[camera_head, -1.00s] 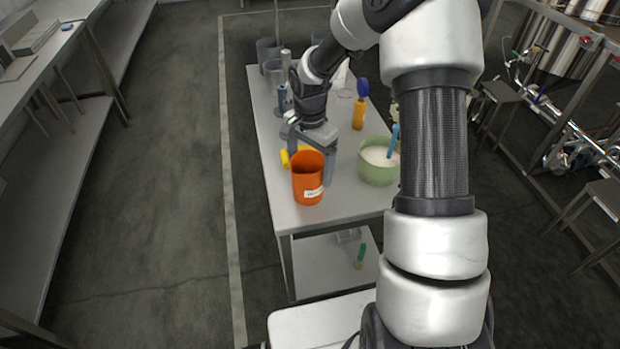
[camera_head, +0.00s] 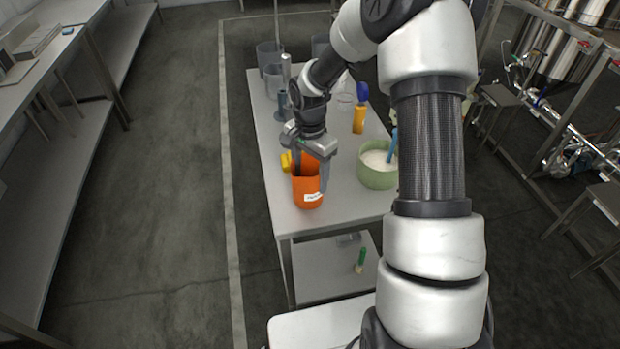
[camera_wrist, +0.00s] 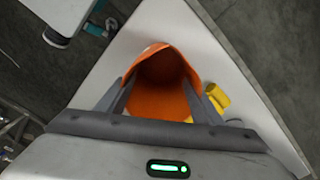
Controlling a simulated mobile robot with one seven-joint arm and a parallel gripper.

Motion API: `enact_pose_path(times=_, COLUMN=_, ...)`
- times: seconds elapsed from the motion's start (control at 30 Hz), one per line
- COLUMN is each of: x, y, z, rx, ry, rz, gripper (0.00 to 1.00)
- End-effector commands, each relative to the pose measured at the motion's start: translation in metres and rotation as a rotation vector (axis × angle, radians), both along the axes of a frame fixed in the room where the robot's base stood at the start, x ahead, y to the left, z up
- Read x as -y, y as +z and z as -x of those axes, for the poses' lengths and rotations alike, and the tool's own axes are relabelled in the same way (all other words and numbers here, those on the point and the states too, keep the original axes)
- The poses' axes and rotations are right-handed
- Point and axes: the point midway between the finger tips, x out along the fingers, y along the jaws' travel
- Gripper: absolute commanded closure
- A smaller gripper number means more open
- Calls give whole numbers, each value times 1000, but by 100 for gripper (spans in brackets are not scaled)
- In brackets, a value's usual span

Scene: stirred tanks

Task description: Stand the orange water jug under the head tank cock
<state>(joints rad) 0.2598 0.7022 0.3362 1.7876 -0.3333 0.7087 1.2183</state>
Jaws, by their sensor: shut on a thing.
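The orange water jug (camera_head: 308,196) stands upright near the front left of the grey table, with a white label on its front. My gripper (camera_head: 311,173) reaches down over it and is shut on it. In the head view one finger is at the jug's mouth and the other lies along its right side. In the wrist view the jug (camera_wrist: 160,80) shows its open mouth between the fingers of my gripper (camera_wrist: 157,88). Steel tanks (camera_head: 553,42) with cocks stand at the upper right; I cannot tell which is the head tank cock.
A green bowl (camera_head: 377,178) of white stuff stands right of the jug. A yellow thing (camera_wrist: 215,95) lies close beside the jug. An orange bottle (camera_head: 358,120) and grey containers (camera_head: 270,52) stand farther back. Small stools (camera_head: 598,200) stand by the tank frame; the left floor is clear.

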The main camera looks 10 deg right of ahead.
Motion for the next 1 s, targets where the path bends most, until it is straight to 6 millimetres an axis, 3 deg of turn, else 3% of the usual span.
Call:
enact_pose_path(times=0.3, x=0, y=59, z=-2, rx=6, ry=0, rz=2, gripper=64)
enact_pose_path(times=0.5, x=0, y=89, z=-1, rx=4, ry=1, rz=0, gripper=64)
enact_pose_path(times=0.77, x=0, y=98, z=8, rx=0, ry=97, rz=1, gripper=64)
enact_pose_path(times=1.0, x=0, y=93, z=45, rx=-2, ry=543, rz=0, gripper=64)
